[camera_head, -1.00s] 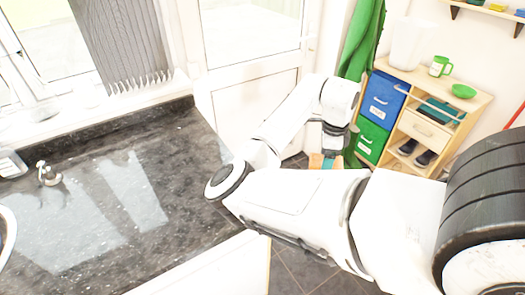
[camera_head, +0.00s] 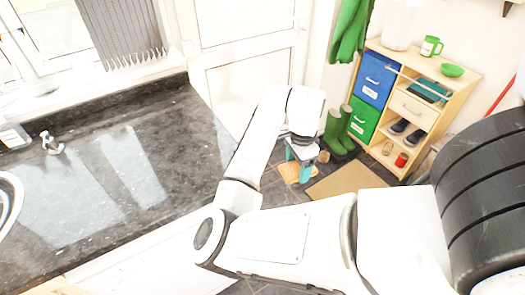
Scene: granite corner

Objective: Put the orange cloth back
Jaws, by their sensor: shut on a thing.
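My gripper (camera_head: 302,168) hangs from my arm above the floor, beyond the counter's right end. Its jaws are small in view and partly hidden by the wrist. An orange-tan piece, seemingly the orange cloth (camera_head: 289,173), shows at the jaws, and I take the gripper to be shut on it. The cloth's full shape cannot be made out.
A dark granite counter (camera_head: 120,180) fills the left. A wooden shelf unit (camera_head: 450,100) with a blue drawer (camera_head: 374,80) and a green drawer (camera_head: 363,120) stands at the back right. Green boots (camera_head: 338,130) stand beside it. A tan mat (camera_head: 345,182) lies on the floor.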

